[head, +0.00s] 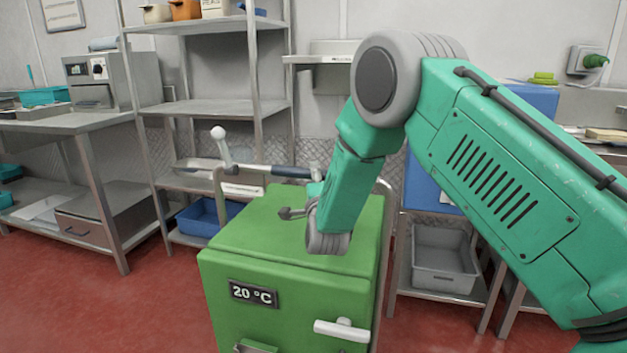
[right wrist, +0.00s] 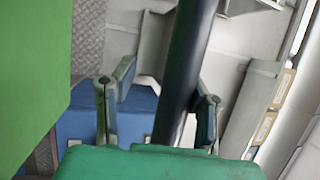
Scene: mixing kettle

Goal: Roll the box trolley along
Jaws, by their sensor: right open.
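The green box trolley (head: 290,230) stands in the middle of the head view, with a "20 °C" plate and a white latch on its front. Its push handle has a dark grip (head: 290,171) at the back, above the lid. My right arm reaches in from the right. My right gripper (head: 315,182) is at the right end of the grip, partly hidden by my arm. In the right wrist view its open fingers (right wrist: 158,90) stand on either side of the dark bar, with visible gaps. My left gripper is not in view.
A metal shelf rack (head: 205,107) stands close behind, with a blue bin (head: 208,218) low down. A steel table (head: 65,122) is at left. A grey bin (head: 443,262) sits on a low shelf at right. Red floor (head: 130,310) is clear at front left.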

